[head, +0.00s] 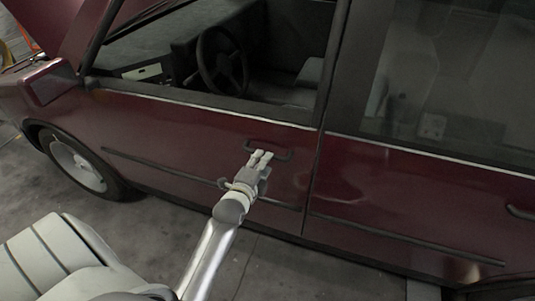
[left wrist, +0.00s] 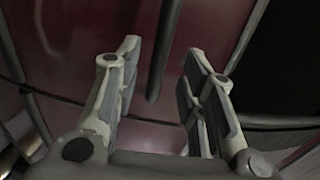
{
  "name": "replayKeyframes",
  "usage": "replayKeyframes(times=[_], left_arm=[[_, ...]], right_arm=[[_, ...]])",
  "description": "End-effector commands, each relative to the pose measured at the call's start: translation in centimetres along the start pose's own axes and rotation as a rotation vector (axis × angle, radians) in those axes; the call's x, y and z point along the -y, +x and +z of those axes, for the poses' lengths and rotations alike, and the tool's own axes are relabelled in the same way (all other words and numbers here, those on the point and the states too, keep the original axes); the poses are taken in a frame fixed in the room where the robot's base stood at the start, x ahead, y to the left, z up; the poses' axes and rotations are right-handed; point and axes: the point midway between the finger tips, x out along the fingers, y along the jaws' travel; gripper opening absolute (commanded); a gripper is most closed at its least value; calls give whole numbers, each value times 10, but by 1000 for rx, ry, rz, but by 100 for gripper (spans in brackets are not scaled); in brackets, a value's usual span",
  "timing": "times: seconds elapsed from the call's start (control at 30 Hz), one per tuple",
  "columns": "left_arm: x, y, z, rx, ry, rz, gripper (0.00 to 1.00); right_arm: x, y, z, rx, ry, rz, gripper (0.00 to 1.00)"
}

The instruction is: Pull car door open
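The dark red car's front door (head: 180,135) appears shut, flush with the panel behind it. Its dark handle (head: 282,156) is a bar below the window. My left gripper (head: 262,156) is at the handle, reaching up from below. In the left wrist view its two fingers (left wrist: 163,62) are spread apart. The handle bar (left wrist: 165,40) shows in the gap between them, and I cannot tell whether either finger touches it. My right gripper is in neither view.
The rear door (head: 400,200) with its own handle (head: 520,212) is to the right. A side mirror (head: 50,82) and front wheel (head: 78,160) are at the left. A steering wheel (head: 222,62) shows through the window. Grey floor (head: 165,225) lies clear beside the car.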

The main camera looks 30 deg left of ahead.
Motion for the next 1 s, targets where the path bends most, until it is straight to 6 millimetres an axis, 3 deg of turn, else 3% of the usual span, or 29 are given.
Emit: replayKeyframes(times=[0.13,0.33,0.8,1.0], left_arm=[[2,23,0,0,-1,-1,37],[0,44,0,-1,-1,-1,37],[0,54,0,0,0,0,37],[0,54,0,0,0,0,13]], right_arm=[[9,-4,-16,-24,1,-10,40],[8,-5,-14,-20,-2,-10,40],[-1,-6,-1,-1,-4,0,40],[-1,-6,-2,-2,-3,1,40]])
